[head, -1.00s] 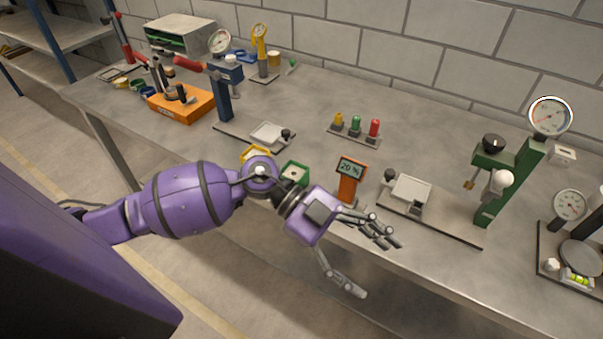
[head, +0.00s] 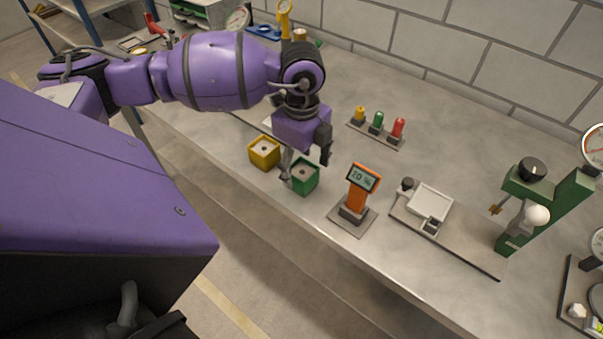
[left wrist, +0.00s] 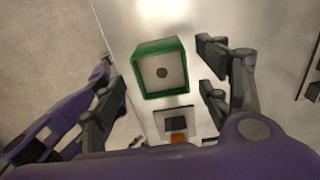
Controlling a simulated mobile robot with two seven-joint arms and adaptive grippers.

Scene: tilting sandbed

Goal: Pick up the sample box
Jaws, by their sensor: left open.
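A small green box (head: 303,178), open at the top with a pale inside and a dark round spot, stands near the table's front edge. A like yellow box (head: 264,153) stands just left of it. The frames do not show which one the task calls the sample box. My left gripper (head: 306,163) is open and points down above the green box, partly hiding it. In the left wrist view the green box (left wrist: 162,68) lies between the spread fingers (left wrist: 163,84), with nothing held. My right gripper is not in view.
An orange display reading 20 % (head: 360,189) stands on a base right of the green box. Behind are yellow, green and red lamps (head: 377,125). A plate with a white tray (head: 430,203) and a green press (head: 545,210) are at the right.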

